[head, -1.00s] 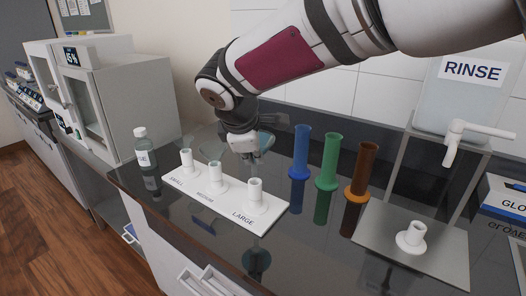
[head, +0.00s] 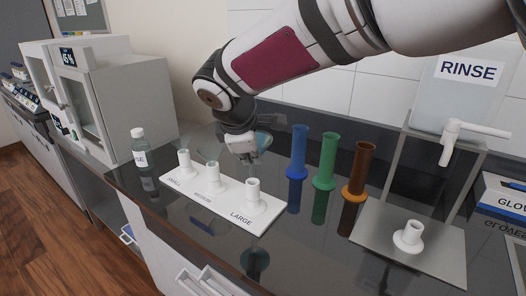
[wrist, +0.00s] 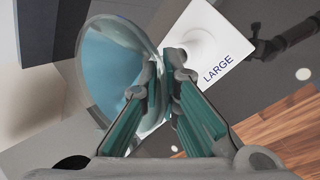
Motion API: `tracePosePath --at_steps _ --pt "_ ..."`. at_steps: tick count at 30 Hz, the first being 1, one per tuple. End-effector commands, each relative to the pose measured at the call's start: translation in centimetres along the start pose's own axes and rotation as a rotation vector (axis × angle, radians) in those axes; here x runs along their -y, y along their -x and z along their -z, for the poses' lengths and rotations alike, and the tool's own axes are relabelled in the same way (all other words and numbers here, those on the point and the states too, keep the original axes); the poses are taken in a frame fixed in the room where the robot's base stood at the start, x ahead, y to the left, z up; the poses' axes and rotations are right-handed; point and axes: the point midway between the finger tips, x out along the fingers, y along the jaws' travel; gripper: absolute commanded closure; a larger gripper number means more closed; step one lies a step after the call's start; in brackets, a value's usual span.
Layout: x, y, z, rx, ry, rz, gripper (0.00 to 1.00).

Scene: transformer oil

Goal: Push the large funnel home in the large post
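The large funnel (wrist: 110,65) is clear, bluish glass with a wide round mouth. In the wrist view it lies at left. In the head view it shows faintly behind my gripper (head: 243,155) as a pale blue shape (head: 263,141). My gripper (wrist: 162,75) has its fingers close together with the funnel's edge between the pads, so it looks shut on the funnel's wall. The large post (head: 253,190) is a white upright tube on the plate's LARGE end, and its top looks empty. It also shows in the wrist view (wrist: 198,42), right of the fingers. The funnel's stem is hidden.
The white plate (head: 226,208) also bears the medium post (head: 213,173) and small post (head: 184,161). Blue (head: 299,150), green (head: 325,160) and brown (head: 360,168) cylinders stand to the right. A bottle (head: 139,146) stands at left. The rinse tank (head: 462,100) is at far right.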

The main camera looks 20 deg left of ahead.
Motion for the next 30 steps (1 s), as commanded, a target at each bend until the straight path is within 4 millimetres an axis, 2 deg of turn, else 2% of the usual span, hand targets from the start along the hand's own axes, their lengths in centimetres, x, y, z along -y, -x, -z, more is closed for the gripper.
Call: tracePosePath --at_steps 30 --pt "0.35 -0.57 0.14 0.0 0.0 0.0 1.0"
